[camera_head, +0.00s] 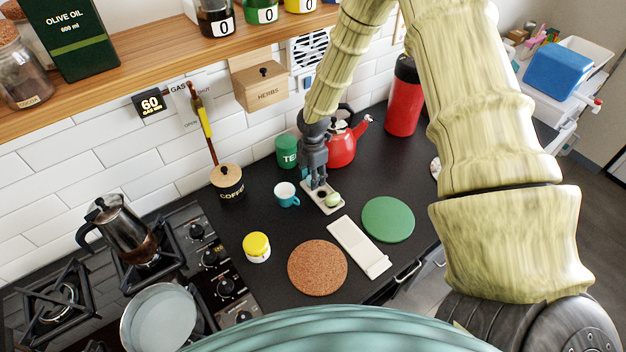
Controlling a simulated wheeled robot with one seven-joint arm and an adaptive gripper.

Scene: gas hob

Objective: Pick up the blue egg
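A pale green egg (332,199) sits at the front right of a small cream tray (326,210) on the black counter. A dark round spot, perhaps a hollow, shows in the tray beside it. I see no egg that is clearly blue; the back of the tray is partly hidden by my gripper. My gripper (318,186) points down over the back part of the tray, just behind and left of the green egg. Its fingertips are small and dark here, and I cannot tell whether they are open or hold anything.
A teal cup (286,194) stands close left of the tray, with a green tea tin (288,151) and red kettle (343,148) behind. A white rest (358,247), cork mat (317,268) and green mat (388,219) lie in front. The hob is at left.

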